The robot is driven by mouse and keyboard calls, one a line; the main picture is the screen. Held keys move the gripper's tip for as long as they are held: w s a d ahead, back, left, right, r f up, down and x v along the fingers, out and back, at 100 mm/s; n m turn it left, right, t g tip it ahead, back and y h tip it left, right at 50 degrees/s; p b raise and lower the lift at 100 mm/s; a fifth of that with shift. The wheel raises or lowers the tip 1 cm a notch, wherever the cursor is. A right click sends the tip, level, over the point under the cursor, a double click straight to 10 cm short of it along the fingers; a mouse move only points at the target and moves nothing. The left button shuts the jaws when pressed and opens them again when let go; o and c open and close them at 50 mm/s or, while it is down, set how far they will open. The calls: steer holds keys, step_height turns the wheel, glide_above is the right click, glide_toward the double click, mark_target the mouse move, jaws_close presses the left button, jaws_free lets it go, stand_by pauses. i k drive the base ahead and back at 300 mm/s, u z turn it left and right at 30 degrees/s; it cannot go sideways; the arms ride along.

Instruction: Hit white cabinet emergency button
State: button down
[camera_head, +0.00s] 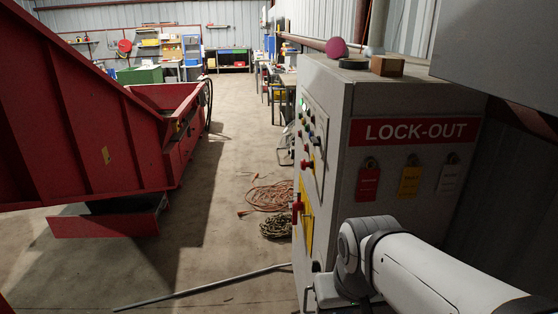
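The white cabinet (335,200) stands at the right, with a red LOCK-OUT sign on its front face. Its narrow left face, seen at a steep angle, carries several small knobs and lights. A red button (307,164) with a bit of yellow by it sticks out there. Lower down, a red handle-like part (297,206) sits by a yellow panel. My white arm comes in from the lower right, in front of the cabinet's lower part. What seems to be my gripper (312,292) is at the bottom edge, low by the cabinet's left edge and below the red button; its fingers are unclear.
A large red metal container (90,130) fills the left. Coiled cables (270,197) and a long rod (205,287) lie on the floor left of the cabinet. A pink ball (336,47) and wooden block (387,66) sit on the cabinet.

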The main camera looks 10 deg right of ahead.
mark_target(305, 164)
steer(key=u, duration=0.05)
steer(key=i, duration=0.9)
steer(key=z, duration=0.05)
